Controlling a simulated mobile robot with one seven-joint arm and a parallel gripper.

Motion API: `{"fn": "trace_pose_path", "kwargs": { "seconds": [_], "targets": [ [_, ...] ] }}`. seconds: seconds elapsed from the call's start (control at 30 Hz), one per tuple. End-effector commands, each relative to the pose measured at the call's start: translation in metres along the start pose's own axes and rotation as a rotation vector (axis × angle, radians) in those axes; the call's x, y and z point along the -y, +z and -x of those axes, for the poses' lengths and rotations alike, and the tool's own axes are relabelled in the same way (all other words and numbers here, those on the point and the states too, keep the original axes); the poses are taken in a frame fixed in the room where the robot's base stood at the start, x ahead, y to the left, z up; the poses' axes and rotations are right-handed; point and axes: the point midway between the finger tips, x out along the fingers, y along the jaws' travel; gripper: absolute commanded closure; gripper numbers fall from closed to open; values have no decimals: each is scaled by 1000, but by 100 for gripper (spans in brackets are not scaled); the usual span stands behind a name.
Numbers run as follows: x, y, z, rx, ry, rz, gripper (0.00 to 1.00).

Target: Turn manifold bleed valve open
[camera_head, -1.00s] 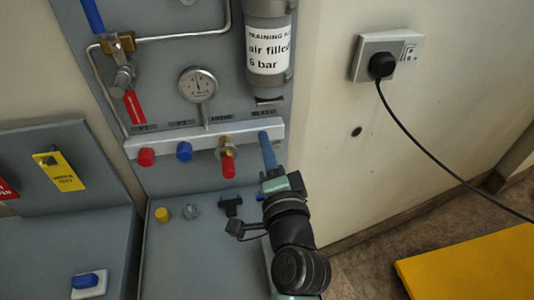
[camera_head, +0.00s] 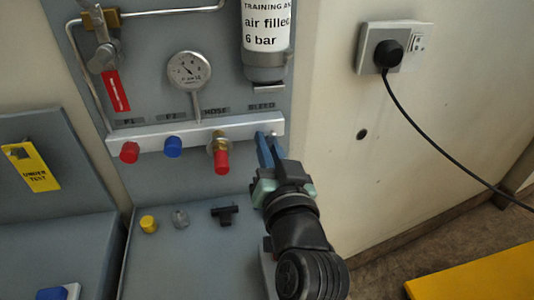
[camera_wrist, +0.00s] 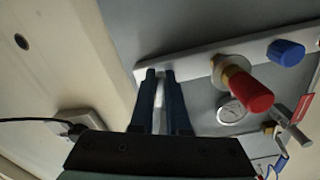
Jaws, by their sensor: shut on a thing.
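The white manifold bar (camera_head: 190,138) runs across the grey panel, with its BLEED label (camera_head: 261,106) above the right end. My gripper (camera_head: 266,140) reaches up to that end from below, its blue fingers at the bleed valve. The fingers and arm hide nearly all of the valve. In the wrist view my gripper's two dark fingers (camera_wrist: 160,76) are close together at the end of the manifold bar (camera_wrist: 195,62), with a narrow pale strip between them. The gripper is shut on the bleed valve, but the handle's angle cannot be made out.
Left of my gripper are a brass fitting with a red cap (camera_head: 221,160), a blue cap (camera_head: 173,146) and a red cap (camera_head: 129,152). A gauge (camera_head: 189,71) stands above. A black plug with cable (camera_head: 389,54) is on the right wall. Small loose parts lie on the shelf below.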

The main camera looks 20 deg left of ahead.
Motion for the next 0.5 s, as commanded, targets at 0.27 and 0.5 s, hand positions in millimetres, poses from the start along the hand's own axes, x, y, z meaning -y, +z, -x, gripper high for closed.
{"fn": "trace_pose_path", "kwargs": {
  "seconds": [0.27,0.5],
  "targets": [
    [-3,4,0,2,1,208,100],
    [-3,2,0,3,1,319,100]
  ]
}}
